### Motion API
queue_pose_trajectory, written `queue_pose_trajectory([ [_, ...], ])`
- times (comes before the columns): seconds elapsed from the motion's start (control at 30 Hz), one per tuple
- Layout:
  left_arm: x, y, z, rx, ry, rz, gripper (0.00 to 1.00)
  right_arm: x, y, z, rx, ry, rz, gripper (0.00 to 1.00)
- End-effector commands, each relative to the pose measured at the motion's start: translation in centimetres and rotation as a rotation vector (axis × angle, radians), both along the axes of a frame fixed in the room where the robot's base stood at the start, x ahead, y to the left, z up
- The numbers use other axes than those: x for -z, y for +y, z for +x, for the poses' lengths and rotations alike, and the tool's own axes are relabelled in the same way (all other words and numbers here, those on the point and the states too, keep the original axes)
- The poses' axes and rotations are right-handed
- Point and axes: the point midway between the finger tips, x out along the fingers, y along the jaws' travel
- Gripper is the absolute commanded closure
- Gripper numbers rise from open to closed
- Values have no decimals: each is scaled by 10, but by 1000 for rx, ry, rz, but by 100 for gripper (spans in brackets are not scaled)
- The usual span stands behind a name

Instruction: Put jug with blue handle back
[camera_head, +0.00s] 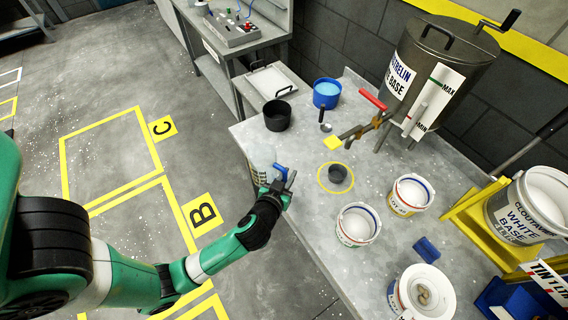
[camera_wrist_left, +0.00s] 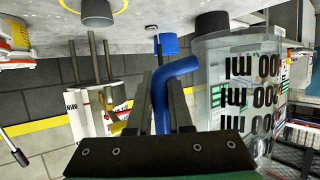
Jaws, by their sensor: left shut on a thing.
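The clear jug (camera_head: 260,163) with black volume markings is at the left edge of the grey table in the head view. Its blue handle (camera_head: 281,171) is between the fingers of my left gripper (camera_head: 284,184), which is shut on it. In the left wrist view the jug (camera_wrist_left: 232,100) is right of the fingers, with the blue handle (camera_wrist_left: 160,98) between them. I cannot tell whether its base touches the table. My right gripper is not in view.
A small dark cup (camera_head: 337,174) stands in a yellow ring on the table (camera_head: 300,222). A black pot (camera_head: 277,115), blue tub (camera_head: 327,93), steel tank (camera_head: 440,70) with a red-handled tap, and open white pails (camera_head: 357,225) stand around. The table's front-left part is bare.

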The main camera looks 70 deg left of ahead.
Motion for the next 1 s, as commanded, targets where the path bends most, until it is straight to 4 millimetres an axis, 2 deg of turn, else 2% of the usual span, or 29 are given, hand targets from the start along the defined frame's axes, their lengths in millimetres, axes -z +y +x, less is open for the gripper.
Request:
queue_pose_trajectory([
  [0.17, 17, 22, 21, -4, -3, 0, 100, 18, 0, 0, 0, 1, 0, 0],
  [0.37, 42, 62, 62, -3, -2, -1, 100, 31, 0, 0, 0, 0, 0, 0],
  [0.5, 77, 81, 81, 0, 1, 0, 100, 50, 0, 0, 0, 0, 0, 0],
  [0.63, 92, 91, 92, 2, -1, 1, 100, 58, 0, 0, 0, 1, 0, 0],
  [0.83, 96, 95, 96, 3, -1, 0, 100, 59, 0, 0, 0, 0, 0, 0],
  [1.0, 125, 97, 99, 4, 2, 0, 100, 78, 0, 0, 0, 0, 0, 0],
])
